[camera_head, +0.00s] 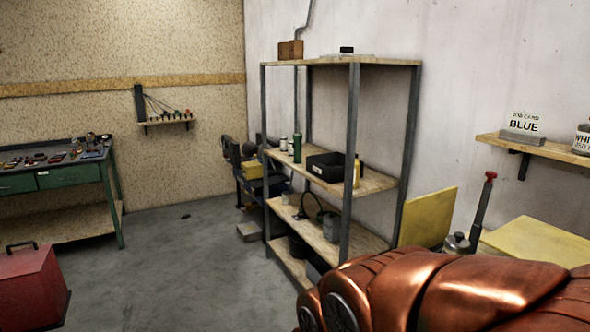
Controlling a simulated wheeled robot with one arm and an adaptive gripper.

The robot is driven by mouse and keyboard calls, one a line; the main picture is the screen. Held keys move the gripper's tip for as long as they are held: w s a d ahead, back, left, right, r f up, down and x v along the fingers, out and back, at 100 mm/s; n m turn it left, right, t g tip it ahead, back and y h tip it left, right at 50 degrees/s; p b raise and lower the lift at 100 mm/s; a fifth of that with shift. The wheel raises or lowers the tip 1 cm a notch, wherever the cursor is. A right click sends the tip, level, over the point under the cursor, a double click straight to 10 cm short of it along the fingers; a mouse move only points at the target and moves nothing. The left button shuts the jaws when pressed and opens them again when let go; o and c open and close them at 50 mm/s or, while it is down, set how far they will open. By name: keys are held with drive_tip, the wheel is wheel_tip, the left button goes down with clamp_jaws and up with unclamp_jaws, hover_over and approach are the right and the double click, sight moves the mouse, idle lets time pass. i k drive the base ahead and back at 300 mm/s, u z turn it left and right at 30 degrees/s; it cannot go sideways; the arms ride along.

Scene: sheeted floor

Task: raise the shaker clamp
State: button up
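What looks like the shaker stands at the right, partly hidden behind my copper-coloured arm. It shows as yellow panels (535,242), one upright and one flat. A dark lever (481,212) with a red knob rises between the panels. A small grey metal piece (457,244) with a rounded top sits beside the lever's foot. I cannot tell for sure which part is the clamp, nor whether it is up or down. My arm fills the lower right corner; my gripper is not in view.
A metal-framed shelf (354,165) with bottles and a black bin (326,167) stands mid-view. A wall shelf (545,147) at right holds paint containers. A green workbench (75,178) with tools and a red box (30,285) are at left. The grey floor between is clear.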

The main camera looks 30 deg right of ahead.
sight(488, 186)
drive_tip(key=z, duration=1.9)
drive_tip(key=k, duration=0.6)
drive_tip(key=u, duration=0.55)
drive_tip(key=i, duration=0.85)
drive_tip(key=u, duration=0.35)
